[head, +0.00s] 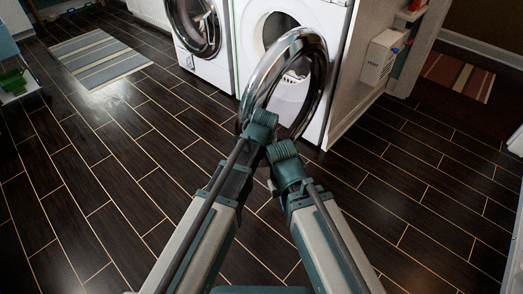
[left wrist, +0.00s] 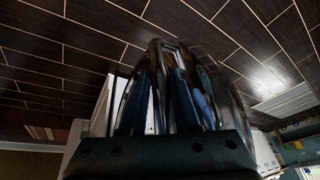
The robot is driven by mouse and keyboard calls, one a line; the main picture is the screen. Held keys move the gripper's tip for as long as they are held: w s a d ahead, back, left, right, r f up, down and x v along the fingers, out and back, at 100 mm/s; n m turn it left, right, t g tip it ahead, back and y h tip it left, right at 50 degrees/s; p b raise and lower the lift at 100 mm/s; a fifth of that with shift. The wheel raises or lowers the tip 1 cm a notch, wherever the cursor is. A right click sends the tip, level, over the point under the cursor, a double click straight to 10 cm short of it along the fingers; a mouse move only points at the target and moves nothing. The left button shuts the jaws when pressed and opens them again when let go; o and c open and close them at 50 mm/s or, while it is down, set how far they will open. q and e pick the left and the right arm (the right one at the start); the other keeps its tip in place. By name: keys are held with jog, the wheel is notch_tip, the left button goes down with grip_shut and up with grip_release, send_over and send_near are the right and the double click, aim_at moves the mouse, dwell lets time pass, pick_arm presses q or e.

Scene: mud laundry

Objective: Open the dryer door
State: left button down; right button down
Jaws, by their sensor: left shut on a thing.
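The dryer (head: 322,14) is the right-hand white machine in the head view. Its round door (head: 322,70), a chrome ring with a clear centre, stands swung out from the front towards me. The round drum opening (head: 278,25) shows behind it. My left gripper (head: 261,120) is shut on the lower left rim of the door. In the left wrist view the gripper's fingers (left wrist: 170,85) reach to the curved, shiny door rim (left wrist: 220,65). My right gripper (head: 282,150) is close to the rim's lower edge; its fingertips are hidden and contact is unclear.
A second white machine (head: 214,66) with a round dark door stands left of the dryer. A wooden side panel (head: 350,88) and a white vacuum box (head: 380,58) are to the right. A striped rug (head: 98,58) lies far left. The dark plank floor is mostly clear.

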pick_arm(q)
jog(key=shift+d, duration=0.55)
pick_arm(e)
jog(key=shift+s+d, duration=0.3)
jog(key=shift+d, duration=0.1)
pick_arm(q)
jog(key=c, duration=0.7)
grip_release()
jog(key=shift+o, duration=0.2)
jog(key=shift+s, duration=0.1)
